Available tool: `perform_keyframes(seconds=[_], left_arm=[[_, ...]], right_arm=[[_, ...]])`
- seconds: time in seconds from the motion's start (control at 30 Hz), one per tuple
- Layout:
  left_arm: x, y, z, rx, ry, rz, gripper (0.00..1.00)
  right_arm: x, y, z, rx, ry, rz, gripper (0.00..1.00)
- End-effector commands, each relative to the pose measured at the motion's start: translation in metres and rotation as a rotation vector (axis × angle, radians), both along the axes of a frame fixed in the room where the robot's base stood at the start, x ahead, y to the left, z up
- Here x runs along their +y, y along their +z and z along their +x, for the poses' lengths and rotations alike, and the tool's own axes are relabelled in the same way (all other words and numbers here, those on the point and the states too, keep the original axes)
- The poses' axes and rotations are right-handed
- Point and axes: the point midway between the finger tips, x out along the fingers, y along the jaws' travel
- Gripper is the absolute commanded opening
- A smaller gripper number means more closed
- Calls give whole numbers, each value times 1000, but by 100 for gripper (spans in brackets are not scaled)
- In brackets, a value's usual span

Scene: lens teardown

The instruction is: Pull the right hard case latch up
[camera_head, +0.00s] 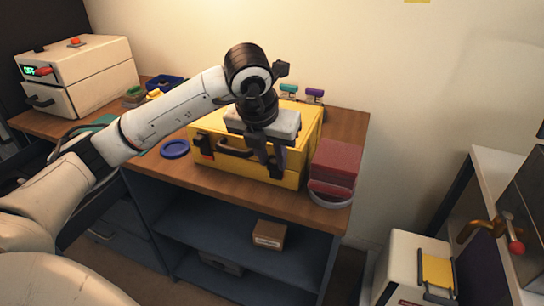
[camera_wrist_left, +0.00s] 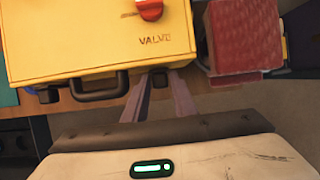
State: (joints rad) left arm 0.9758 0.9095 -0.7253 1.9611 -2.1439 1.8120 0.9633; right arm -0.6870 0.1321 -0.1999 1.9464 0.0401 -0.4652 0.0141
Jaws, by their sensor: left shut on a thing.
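The yellow hard case (camera_head: 203,138) sits closed on the wooden bench top. Its dark handle (camera_head: 236,150) is on the front face, with a latch to each side. The right latch (camera_head: 276,172) is dark and partly hidden by my fingers. My left gripper (camera_head: 272,158) is at the right end of the case front, pointing down, and is shut on the right latch. In the left wrist view the two fingers (camera_wrist_left: 158,95) reach the latch (camera_wrist_left: 160,79) at the front edge of the case. My right gripper is in neither view.
A red box (camera_head: 336,160) stands close to the right of the case, above a round pale dish (camera_head: 331,199). A blue ring (camera_head: 175,148) lies to the left. A cream instrument (camera_head: 88,72) stands on the far left. Dark shelves are below the bench.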

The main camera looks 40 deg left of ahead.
Motion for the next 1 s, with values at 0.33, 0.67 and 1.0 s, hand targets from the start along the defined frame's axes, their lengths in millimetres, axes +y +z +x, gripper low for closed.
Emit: perform_keyframes(seconds=[0.33, 0.67, 1.0], left_arm=[[0, 23, 0, -1, 0, 0, 0], [0, 23, 0, -2, 0, 0, 39], [-2, 40, -6, -6, -1, 0, 39]], right_arm=[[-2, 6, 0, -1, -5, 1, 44], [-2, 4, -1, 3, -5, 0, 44], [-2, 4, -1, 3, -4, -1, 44]])
